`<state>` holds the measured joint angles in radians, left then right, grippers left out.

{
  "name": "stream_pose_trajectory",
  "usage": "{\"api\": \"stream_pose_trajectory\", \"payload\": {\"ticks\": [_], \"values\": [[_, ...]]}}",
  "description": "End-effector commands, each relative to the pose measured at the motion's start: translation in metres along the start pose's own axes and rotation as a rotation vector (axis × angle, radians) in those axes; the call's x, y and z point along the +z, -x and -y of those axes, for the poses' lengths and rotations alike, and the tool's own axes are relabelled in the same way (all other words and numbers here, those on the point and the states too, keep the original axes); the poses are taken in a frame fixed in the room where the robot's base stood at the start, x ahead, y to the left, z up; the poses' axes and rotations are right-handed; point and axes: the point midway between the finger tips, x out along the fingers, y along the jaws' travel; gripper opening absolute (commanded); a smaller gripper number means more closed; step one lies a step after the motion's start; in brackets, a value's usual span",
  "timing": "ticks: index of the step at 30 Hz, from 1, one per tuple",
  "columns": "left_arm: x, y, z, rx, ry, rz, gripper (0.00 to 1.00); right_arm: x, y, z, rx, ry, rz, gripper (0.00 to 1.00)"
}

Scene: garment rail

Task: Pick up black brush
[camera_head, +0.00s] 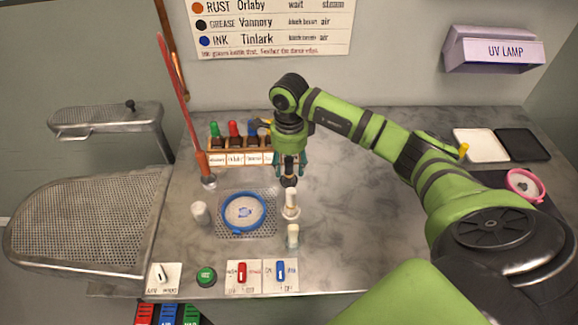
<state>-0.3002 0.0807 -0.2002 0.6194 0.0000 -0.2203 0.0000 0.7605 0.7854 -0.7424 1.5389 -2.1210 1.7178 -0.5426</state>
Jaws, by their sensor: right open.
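My right gripper (289,168) points down over the middle of the grey worktop, to the right of the bottle rack. It is open. A small dark upright piece (289,181) shows right at its fingertips, above a pale stand (291,202); it looks like the black brush, but it is too small to be sure. I cannot tell whether the fingers touch it. The gripper partly hides this piece. My left gripper is not in view.
A wooden rack (238,143) holds bottles with green, red and blue tops. A blue-rimmed dish (243,212) sits on a mesh, with a white cylinder (200,213) to its left and a pale cylinder (293,235) to its right. The worktop's right-middle (360,220) is clear.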

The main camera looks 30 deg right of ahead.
Motion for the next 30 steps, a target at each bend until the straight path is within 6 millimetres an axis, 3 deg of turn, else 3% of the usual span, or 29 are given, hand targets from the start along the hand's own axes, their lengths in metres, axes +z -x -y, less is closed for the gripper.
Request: {"api": "stream_pose_trajectory", "payload": {"ticks": [7, 11, 23, 30], "values": [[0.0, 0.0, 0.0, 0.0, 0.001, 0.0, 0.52, 0.0, -0.003, 0.0, -0.001, 0.001, 0.001, 0.51], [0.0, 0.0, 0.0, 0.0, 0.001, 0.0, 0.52, 0.0, -0.002, 0.0, -0.001, 0.0, 0.001, 0.0], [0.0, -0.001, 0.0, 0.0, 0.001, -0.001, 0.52, 0.001, -0.001, 0.0, -0.001, 0.0, 0.002, 0.0], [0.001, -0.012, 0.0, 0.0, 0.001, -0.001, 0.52, 0.001, 0.017, 0.001, -0.005, 0.001, 0.004, 0.0]]}}
